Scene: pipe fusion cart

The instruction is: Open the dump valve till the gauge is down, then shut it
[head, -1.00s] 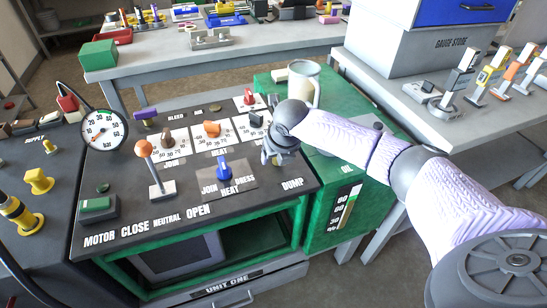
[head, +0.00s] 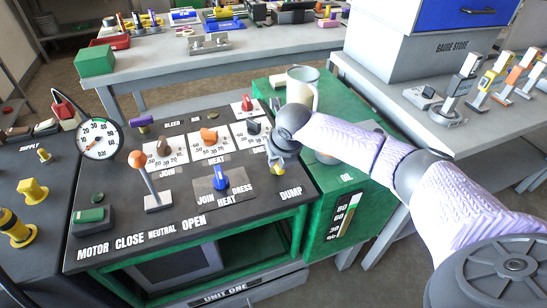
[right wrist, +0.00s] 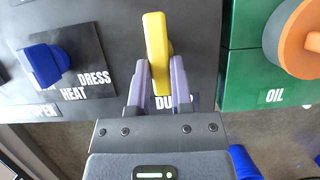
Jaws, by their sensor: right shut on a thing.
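The dump valve's yellow handle (right wrist: 157,55) stands between the two purple fingers of my right gripper (right wrist: 157,85) in the right wrist view, above the partly covered DUMP label (head: 290,193). The gripper is shut on it. In the head view my right gripper (head: 281,163) is at the right side of the dark panel, with a bit of yellow showing at its fingers. The round white pressure gauge (head: 99,138), marked bar, stands at the panel's left edge; its needle is too small to read surely. My left gripper is not in view.
The panel holds an orange-knobbed lever (head: 144,180), a blue JOIN/HEAT/DRESS knob (head: 220,178), several dials and a green motor switch (head: 90,215). A pale mug (head: 300,88) stands on the green cabinet behind my right wrist. A right-hand bench (head: 420,110) carries several small tools.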

